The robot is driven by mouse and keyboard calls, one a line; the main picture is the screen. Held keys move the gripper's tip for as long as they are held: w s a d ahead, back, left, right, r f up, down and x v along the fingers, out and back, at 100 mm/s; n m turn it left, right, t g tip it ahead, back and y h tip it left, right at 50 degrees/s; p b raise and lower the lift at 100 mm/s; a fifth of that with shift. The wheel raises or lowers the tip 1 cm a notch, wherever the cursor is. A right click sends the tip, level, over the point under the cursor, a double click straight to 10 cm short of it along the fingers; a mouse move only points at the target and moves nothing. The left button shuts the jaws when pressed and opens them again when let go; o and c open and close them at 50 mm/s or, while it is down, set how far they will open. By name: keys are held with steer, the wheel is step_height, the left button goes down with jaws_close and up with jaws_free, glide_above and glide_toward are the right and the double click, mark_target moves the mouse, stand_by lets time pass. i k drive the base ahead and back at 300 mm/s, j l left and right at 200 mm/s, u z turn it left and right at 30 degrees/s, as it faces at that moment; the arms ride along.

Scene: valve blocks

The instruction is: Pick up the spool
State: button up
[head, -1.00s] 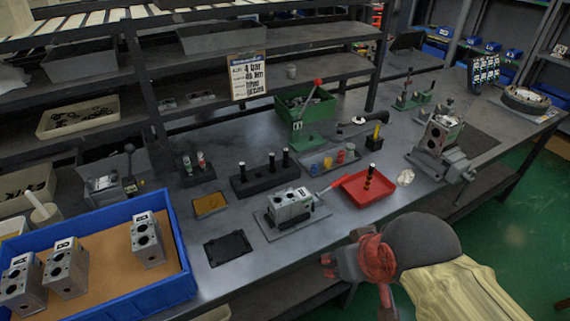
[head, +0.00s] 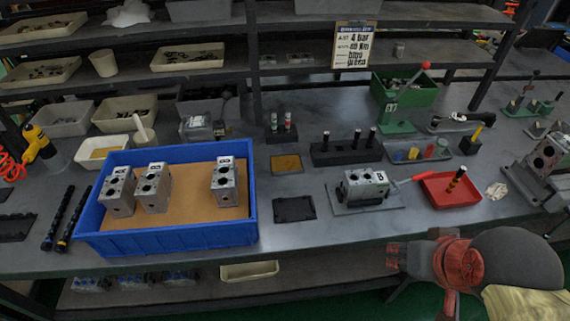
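Another dark spool (head: 456,181) with a pale top and a brownish lower part leans in a red tray (head: 447,199) right of centre. I cannot tell which one the task means. My gripper (head: 394,256) is at the lower right, in front of the table's front edge, apart from all the spools. Its fingers are too small and dark to read.
A valve block (head: 365,187) sits on a grey plate beside the red tray. A blue bin (head: 167,239) with three valve blocks stands at left. A green bin (head: 404,91) and shelves are behind. Bare table lies in front of the grey plate.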

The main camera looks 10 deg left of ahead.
mark_target(369, 141)
steer(key=i+j+z, duration=0.15)
steer(key=i, duration=0.25)
steer(key=i+j+z, duration=0.1)
steer(key=i+j, duration=0.2)
steer(key=i, duration=0.1)
